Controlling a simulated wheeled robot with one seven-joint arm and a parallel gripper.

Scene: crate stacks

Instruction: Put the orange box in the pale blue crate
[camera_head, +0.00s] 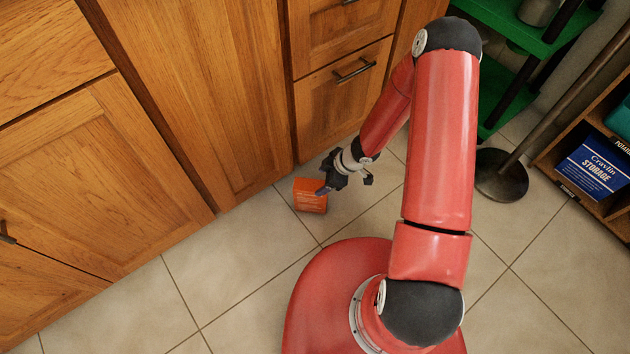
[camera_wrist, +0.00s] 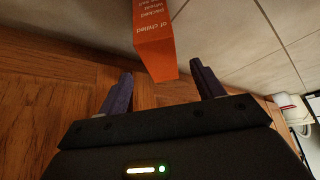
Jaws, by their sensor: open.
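The orange box (camera_head: 309,196) stands on the tiled floor close to the wooden cabinet front in the head view. My gripper (camera_head: 345,187) is low beside it, just to its right. In the wrist view the orange box (camera_wrist: 152,38) is ahead of my gripper (camera_wrist: 160,85), its near end at the gap between the two fingers. The fingers are apart and hold nothing. I cannot tell whether a finger touches the box. The pale blue crate does not show clearly in either view.
Wooden cabinets (camera_head: 190,90) line the left and back. A green shelf (camera_head: 505,22), a round dark stand base (camera_head: 501,175) and a wooden shelf with a blue storage box (camera_head: 597,168) are at the right. Tiled floor (camera_head: 130,305) is clear at the lower left.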

